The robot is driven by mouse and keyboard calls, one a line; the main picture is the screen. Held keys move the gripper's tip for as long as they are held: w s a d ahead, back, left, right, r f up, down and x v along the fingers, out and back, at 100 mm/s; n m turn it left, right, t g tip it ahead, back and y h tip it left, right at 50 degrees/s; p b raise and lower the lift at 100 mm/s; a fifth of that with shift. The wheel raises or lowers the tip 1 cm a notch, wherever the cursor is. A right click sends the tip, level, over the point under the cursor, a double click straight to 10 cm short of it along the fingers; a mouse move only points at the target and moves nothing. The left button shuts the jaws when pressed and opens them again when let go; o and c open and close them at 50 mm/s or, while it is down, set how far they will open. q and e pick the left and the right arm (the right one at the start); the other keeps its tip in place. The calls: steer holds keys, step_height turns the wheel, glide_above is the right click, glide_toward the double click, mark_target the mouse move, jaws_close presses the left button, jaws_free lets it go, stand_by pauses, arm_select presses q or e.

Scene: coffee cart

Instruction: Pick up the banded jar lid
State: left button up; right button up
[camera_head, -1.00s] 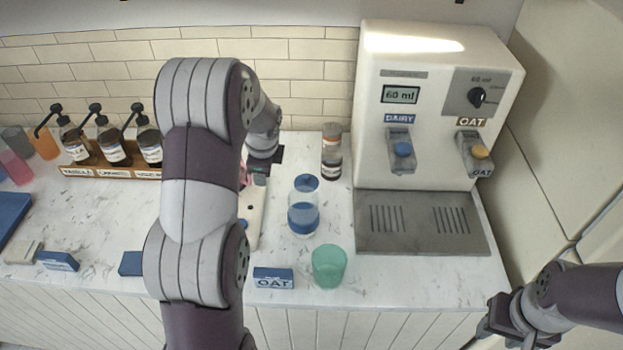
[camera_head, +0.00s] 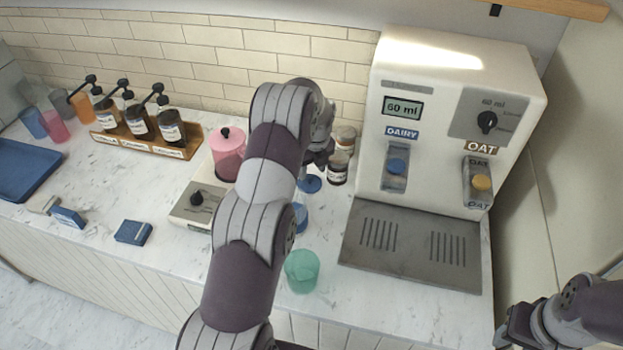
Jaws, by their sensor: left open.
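A clear jar with a blue band (camera_head: 301,217) stands on the counter, mostly hidden behind my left arm. Its blue lid (camera_head: 310,184) shows just right of the arm. My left gripper (camera_head: 318,163) is open, close above and behind the lid in the picture. Whether its fingers touch the lid cannot be told. My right gripper (camera_head: 512,335) is at the bottom right, far from the jar, and its fingers are not clear.
Dark labelled jars (camera_head: 338,170) stand right behind the gripper. The milk dispenser (camera_head: 440,130) is to the right. A green cup (camera_head: 301,268) stands in front. The left counter has free room.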

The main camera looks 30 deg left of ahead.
mark_target(309, 176)
arm_select(q)
steer(key=shift+w+a+f, duration=0.1)
steer(key=shift+a+f, duration=0.05)
steer(key=shift+f, duration=0.5)
steer(key=shift+a+f, duration=0.15)
steer(key=shift+f, duration=0.45)
steer(key=shift+a+f, duration=0.2)
steer(key=shift+f, duration=0.05)
steer(key=shift+d, duration=0.2)
steer(key=c, duration=0.6)
jaws_close()
arm_select(e)
steer(key=shift+s+a+r, duration=0.15)
steer(key=shift+a+r, duration=0.1)
steer(key=shift+r, duration=0.4)
arm_select(q)
steer(key=shift+a, duration=0.1)
